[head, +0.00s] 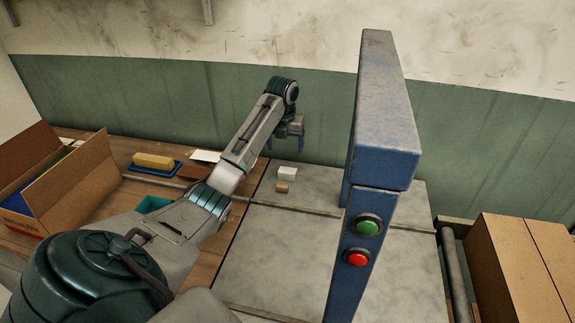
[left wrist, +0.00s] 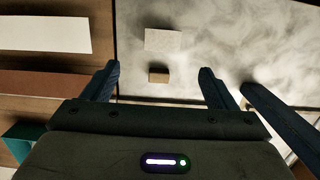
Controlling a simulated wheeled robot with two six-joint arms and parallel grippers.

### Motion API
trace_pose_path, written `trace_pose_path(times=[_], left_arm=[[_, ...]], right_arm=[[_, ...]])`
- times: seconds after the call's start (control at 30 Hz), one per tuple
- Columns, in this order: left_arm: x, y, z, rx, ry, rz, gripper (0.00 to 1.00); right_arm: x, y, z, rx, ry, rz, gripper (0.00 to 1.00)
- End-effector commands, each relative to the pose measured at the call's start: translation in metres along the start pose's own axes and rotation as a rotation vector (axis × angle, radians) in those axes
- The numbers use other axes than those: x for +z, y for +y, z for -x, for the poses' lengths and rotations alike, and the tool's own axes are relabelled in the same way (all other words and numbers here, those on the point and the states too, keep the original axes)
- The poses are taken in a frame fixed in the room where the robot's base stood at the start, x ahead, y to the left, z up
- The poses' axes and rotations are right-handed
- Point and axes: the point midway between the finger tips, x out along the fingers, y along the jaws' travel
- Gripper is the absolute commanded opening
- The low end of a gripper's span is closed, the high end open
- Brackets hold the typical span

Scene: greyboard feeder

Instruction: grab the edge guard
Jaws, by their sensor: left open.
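I cannot tell for sure which piece is the edge guard. A small white block (head: 287,173) and a smaller brown block (head: 282,187) stand on the grey slab (head: 300,240). My left gripper (head: 285,144) is open and empty, above and beyond them with its fingers pointing down. In the left wrist view, the brown block (left wrist: 158,76) shows between the fingers of my left gripper (left wrist: 160,80), not touched. The white block (left wrist: 163,40) shows just above it in that picture. My right gripper is not in view.
A blue post (head: 385,165) with green and red buttons rises right of my left arm. Left are an open carton (head: 75,190), a yellow block (head: 153,161) on a blue tray, a white card (head: 205,156) and a brown strip (head: 195,172). A closed carton (head: 520,260) stands right.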

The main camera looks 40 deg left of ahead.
Motion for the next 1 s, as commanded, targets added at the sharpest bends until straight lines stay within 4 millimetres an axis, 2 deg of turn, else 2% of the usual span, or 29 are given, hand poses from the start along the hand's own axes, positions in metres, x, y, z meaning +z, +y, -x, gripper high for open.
trace_pose_path(times=[0.13, 0.4, 0.63, 0.83, 1.0], left_arm=[[0.000, 0.000, -0.006, 0.000, 0.002, 0.000, 0.80], [0.000, -0.001, -0.046, -0.001, 0.003, 0.001, 0.80], [0.000, -0.002, -0.064, 0.000, 0.004, 0.000, 0.80], [0.001, -0.005, -0.094, 0.000, 0.003, 0.001, 0.80], [0.001, -0.004, -0.107, 0.000, 0.000, 0.000, 0.80]], right_arm=[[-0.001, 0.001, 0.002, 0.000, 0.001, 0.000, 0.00], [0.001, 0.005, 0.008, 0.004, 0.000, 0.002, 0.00], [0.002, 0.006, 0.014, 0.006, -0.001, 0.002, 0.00], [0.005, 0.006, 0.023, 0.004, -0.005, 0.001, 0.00], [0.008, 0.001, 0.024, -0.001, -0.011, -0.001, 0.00]])
